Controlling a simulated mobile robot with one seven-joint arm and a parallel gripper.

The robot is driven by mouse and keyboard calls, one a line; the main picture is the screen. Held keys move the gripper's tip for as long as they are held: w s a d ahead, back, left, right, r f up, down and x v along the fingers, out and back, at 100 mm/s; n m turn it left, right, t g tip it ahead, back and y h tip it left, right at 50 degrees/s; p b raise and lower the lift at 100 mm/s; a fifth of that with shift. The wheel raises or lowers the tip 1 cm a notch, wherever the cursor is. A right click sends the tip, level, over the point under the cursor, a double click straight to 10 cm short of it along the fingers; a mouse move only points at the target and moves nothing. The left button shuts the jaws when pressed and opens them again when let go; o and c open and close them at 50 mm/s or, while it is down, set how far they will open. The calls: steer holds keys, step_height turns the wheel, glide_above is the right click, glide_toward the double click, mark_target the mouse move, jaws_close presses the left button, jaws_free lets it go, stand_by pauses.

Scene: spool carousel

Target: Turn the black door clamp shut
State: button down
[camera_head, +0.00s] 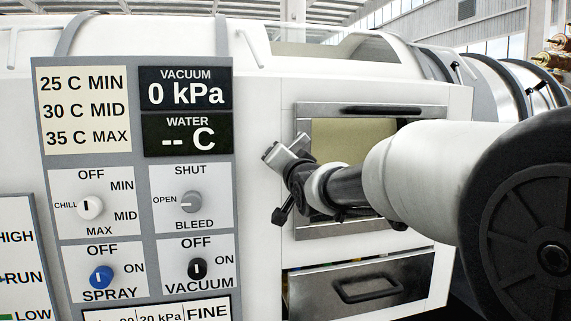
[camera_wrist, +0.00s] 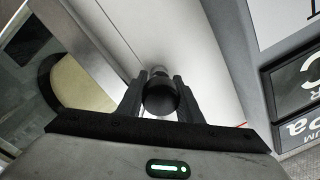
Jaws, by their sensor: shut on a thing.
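In the wrist view, my gripper (camera_wrist: 160,88) has its two dark fingers closed around the round black end of the door clamp (camera_wrist: 160,98). A short grey post shows behind that end, against the white panel. In the head view, my arm reaches in from the right and ends at the left edge of the oven-like door (camera_head: 305,229). The door has a metal frame and a pale window, and it looks shut. My wrist covers most of the clamp there, so its turn angle cannot be told.
Left of the door is a control panel (camera_head: 141,165) with several knobs and a vacuum display (camera_head: 186,88) reading 0 kPa. Below the door is a metal drawer (camera_head: 415,273) with a black handle, seemingly slightly open. My arm fills the right side.

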steer(key=m+b, duration=0.1)
steer(key=m, duration=0.3)
steer(key=shift+f+m, duration=0.15)
steer(key=shift+m, duration=0.15)
steer(key=shift+m+b, duration=0.7)
steer(key=shift+m, duration=1)
steer(key=c, duration=1.5)
jaws_free()
steer(key=shift+c, duration=0.2)
steer(key=shift+s, duration=0.1)
steer(key=p+v, duration=0.1)
steer(key=v, duration=1.6)
steer(key=shift+s+f, duration=0.1)
steer(key=shift+s, duration=0.05)
